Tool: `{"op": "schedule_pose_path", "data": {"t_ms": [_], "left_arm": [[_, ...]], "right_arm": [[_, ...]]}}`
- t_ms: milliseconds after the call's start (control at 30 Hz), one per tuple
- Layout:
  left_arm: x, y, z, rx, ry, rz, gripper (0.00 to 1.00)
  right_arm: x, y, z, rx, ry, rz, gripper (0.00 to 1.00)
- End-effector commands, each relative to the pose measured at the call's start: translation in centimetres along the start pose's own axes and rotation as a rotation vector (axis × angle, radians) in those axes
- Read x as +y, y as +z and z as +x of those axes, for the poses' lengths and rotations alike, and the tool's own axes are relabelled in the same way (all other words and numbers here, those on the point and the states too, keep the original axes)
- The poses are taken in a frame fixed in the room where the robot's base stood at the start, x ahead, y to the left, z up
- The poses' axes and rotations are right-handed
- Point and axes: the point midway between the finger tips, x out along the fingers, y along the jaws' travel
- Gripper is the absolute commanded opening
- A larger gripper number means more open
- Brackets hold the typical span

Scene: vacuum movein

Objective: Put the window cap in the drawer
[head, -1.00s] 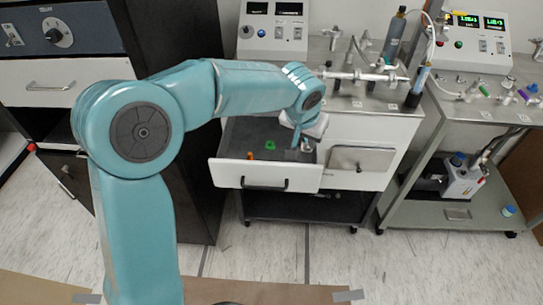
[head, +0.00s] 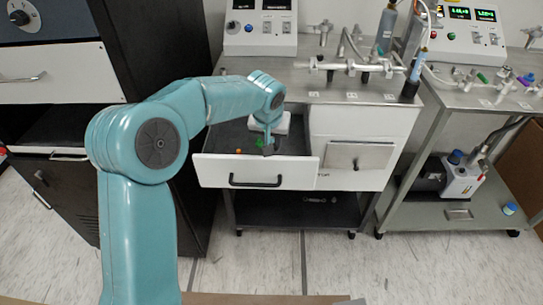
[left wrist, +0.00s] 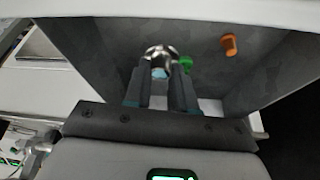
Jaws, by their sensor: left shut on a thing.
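The white drawer (head: 210,172) of the middle cabinet stands open in the head view. My left gripper (head: 267,143) is over the drawer, reaching down into its opening. In the left wrist view the left gripper (left wrist: 160,82) is shut on the window cap (left wrist: 157,52), a shiny metal piece with a pale blue part between the fingertips. The fingers hide part of the cap, and it is too small to make out in the head view. I cannot tell whether it touches the drawer floor. My right gripper is not in view.
An orange piece (left wrist: 229,44) and a green piece (left wrist: 186,63) lie in the drawer near the gripper. Glass and metal tubing (head: 350,66) stands on the cabinet top. A dark cabinet (head: 165,50) is at the left, a steel cart (head: 470,108) at the right.

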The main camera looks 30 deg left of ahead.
Motion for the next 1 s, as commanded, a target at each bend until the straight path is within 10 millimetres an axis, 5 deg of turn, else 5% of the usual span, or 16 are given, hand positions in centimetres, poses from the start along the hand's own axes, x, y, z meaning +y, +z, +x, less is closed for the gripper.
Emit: {"op": "schedule_pose_path", "data": {"t_ms": [467, 867, 900, 933, 1000], "left_arm": [[0.0, 2.2, 5.4, -0.002, -0.001, 0.002, 0.0], [0.0, 2.4, 5.9, 0.002, 0.0, 0.0, 0.0], [0.0, 2.3, 5.8, 0.002, 0.0, 0.001, 0.38], [0.0, 2.3, 5.7, 0.001, 0.0, 0.001, 0.48], [0.0, 2.3, 5.7, 0.001, 0.0, 0.001, 0.5]], "right_arm": [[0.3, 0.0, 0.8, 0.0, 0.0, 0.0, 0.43], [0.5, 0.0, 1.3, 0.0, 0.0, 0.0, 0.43], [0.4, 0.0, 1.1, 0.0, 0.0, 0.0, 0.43], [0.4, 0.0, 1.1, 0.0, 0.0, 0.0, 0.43], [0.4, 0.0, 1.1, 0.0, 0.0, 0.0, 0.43]]}}
